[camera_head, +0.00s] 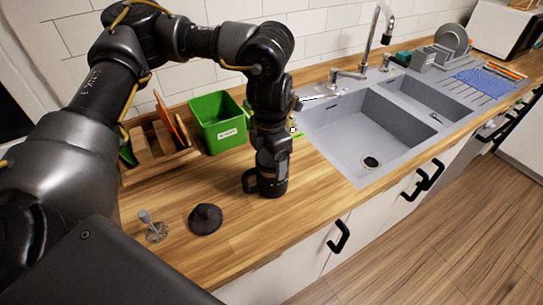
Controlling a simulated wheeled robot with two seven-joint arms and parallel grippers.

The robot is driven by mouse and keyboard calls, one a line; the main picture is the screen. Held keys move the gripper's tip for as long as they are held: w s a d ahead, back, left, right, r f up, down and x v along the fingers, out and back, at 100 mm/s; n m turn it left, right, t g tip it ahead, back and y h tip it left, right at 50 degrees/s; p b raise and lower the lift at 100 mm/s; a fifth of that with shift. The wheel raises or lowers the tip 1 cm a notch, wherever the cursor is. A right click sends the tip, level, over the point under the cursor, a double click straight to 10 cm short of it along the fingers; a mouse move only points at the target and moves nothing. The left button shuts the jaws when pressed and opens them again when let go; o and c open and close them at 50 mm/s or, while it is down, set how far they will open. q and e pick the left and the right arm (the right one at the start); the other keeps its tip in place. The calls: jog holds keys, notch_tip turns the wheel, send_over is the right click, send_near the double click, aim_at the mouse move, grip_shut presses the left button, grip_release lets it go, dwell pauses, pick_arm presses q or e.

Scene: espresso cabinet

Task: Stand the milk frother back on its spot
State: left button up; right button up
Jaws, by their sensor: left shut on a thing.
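The milk frother (271,187) is a dark, jug-like vessel with a handle on its left side. It is upright, at or just above the wooden counter, in front of the sink's left end. My left gripper (269,160) comes down on it from above and is shut on its upper part. The gripper hides the frother's top, and I cannot tell whether its bottom touches the counter. My right gripper is not in view.
A dark domed piece (205,218) and a small metal piece with a round foot (152,229) stand at the front left. A green bin (217,124) and a wooden rack (158,149) stand behind. The sink (362,137) opens to the right. Counter between the domed piece and frother is clear.

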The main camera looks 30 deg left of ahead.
pick_arm(q)
jog(key=shift+f, duration=0.1)
jog(key=o, duration=1.4)
notch_tip(320, 180, up, 12)
jog(key=shift+r+b, duration=0.2)
jog(key=shift+b, duration=0.45)
jog(key=shift+d, duration=0.1)
